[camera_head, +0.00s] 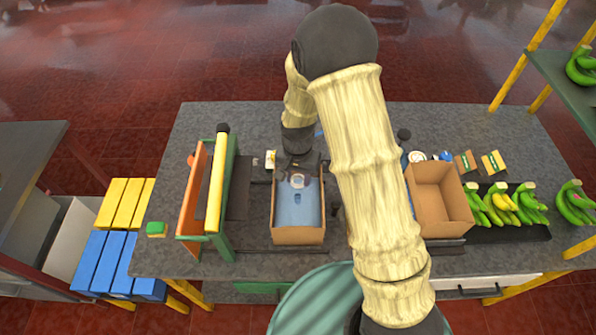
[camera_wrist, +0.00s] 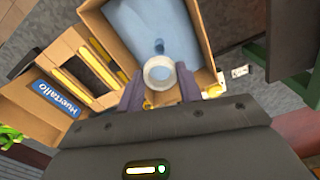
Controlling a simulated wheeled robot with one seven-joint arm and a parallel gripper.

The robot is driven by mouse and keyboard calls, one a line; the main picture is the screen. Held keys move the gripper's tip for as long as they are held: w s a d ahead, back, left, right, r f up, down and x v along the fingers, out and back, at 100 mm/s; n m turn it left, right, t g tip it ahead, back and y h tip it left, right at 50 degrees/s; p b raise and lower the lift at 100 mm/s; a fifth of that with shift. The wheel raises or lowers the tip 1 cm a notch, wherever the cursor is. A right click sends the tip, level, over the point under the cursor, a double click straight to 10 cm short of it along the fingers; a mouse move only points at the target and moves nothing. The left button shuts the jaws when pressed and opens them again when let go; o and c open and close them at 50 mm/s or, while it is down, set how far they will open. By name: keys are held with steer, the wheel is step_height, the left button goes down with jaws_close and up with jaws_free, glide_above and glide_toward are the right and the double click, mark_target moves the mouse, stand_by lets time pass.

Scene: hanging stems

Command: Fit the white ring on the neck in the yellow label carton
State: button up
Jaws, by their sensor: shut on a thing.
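My gripper (camera_wrist: 160,84) is shut on the white ring (camera_wrist: 158,60), which sits between the fingertips with its opening facing the wrist camera. An open brown carton (camera_head: 297,236) holds a blue bag (camera_wrist: 143,22), and my gripper (camera_head: 298,168) hangs over its far end. A small dark blue neck (camera_wrist: 158,46) stands out on the bag, just beyond the ring in the wrist view. In the head view the neck (camera_head: 297,199) is nearer the carton's front than the ring. The ring looks apart from it. I cannot make out a yellow label on this carton.
Another open carton (camera_head: 440,200) stands to the right, partly behind my arm. Green bananas (camera_head: 500,208) lie beyond it. An orange and green frame with a yellow bar (camera_head: 216,185) stands left of the bag's carton. Small boxes (camera_head: 465,162) stand at the back right.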

mark_target(298, 196)
steer(key=shift+s, duration=0.15)
steer(key=shift+f, duration=0.1)
steer(key=shift+f+b, duration=0.95)
steer(key=shift+f, duration=0.2)
steer(key=shift+a+f+b, duration=0.15)
steer(key=shift+f+b, duration=0.6)
steer(key=shift+f, duration=0.2)
step_height(298, 196, down, 2)
steer(key=shift+f+b, duration=0.1)
steer(key=shift+b, duration=0.6)
steer(key=shift+f+b, duration=0.95)
steer(key=shift+f, duration=0.4)
steer(key=shift+f+b, duration=0.45)
steer(key=shift+f, duration=0.15)
